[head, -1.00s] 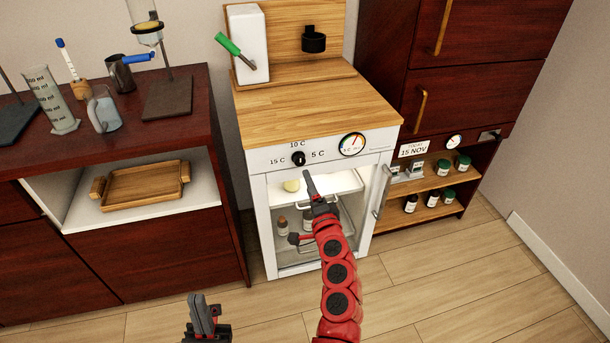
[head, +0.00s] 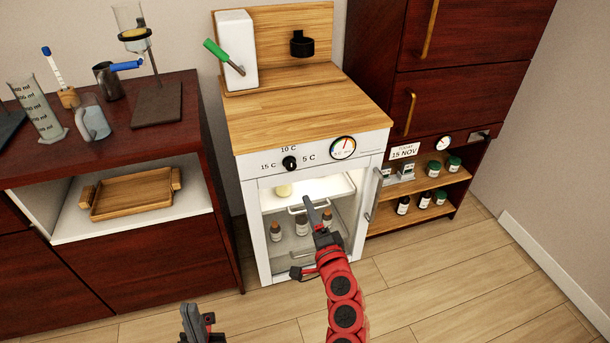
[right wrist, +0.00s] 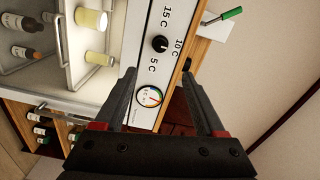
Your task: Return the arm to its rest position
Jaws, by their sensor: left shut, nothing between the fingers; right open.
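My right gripper (head: 302,236) is open and empty on its red arm, in front of the small white fridge (head: 258,235). In the right wrist view its two dark fingers (right wrist: 158,76) are spread apart, with the fridge's control panel beyond them. My left gripper (head: 192,322) is shut and empty at the bottom edge of the head view, over the floor.
The fridge's lit inside holds a shelf with a pale yellow container (head: 283,190) and several dark bottles (head: 275,231) below. A cabinet (head: 165,265) stands left; wooden floor (head: 440,285) is open at front right.

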